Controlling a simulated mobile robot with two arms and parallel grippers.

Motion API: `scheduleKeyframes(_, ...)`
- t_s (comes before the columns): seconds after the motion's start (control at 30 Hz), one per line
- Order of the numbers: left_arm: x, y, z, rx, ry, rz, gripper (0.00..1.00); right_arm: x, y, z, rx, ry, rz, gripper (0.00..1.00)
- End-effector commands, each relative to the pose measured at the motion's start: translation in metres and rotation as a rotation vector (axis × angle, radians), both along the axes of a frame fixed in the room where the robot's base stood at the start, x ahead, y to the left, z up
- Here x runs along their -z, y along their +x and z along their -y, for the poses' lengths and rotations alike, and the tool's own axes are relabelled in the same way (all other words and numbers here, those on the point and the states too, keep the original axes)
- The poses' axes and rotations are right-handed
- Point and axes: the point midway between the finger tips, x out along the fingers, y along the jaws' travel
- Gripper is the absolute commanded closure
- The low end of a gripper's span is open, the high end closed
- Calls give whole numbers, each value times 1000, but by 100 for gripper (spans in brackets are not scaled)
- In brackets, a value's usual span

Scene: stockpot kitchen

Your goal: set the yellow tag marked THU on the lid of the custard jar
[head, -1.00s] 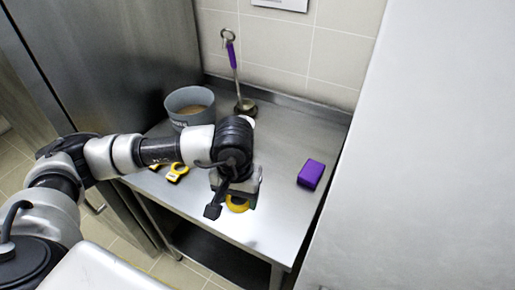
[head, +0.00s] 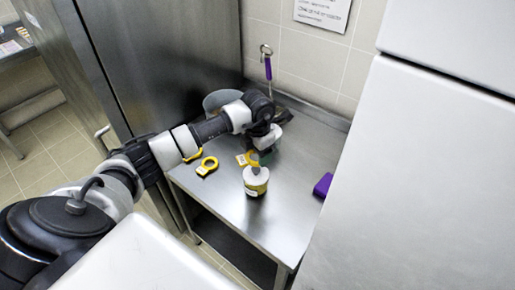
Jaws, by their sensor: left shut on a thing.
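The custard jar (head: 257,186), with a pale lid and a yellow band, stands upright on the steel table. My left gripper (head: 254,161) is directly above its lid, pointing down. It is shut on a small yellow tag, mostly hidden by the fingers; its marking cannot be read. I cannot tell whether the tag touches the lid. Another yellow tag with a ring (head: 207,166) lies on the table left of the jar, and one more (head: 193,156) shows partly behind my arm. My right gripper is out of view.
A grey pot (head: 221,99) stands at the back left, partly behind my arm. A purple-handled ladle (head: 267,67) is at the back wall. A purple block (head: 322,186) lies at the table's right edge. The steel table (head: 285,215) is clear in front of the jar.

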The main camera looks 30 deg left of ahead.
Motion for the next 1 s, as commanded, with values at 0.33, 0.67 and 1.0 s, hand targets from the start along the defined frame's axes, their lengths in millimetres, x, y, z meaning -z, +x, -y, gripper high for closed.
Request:
scheduleKeyframes(0.33, 23, 0, 0, -15, -1, 1, 60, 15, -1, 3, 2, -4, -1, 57)
scheduleKeyframes(0.67, 55, 0, 0, -13, -1, 1, 60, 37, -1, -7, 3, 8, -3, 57)
scheduleKeyframes(1.0, 58, 0, -1, -12, 0, 1, 60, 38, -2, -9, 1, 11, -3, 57)
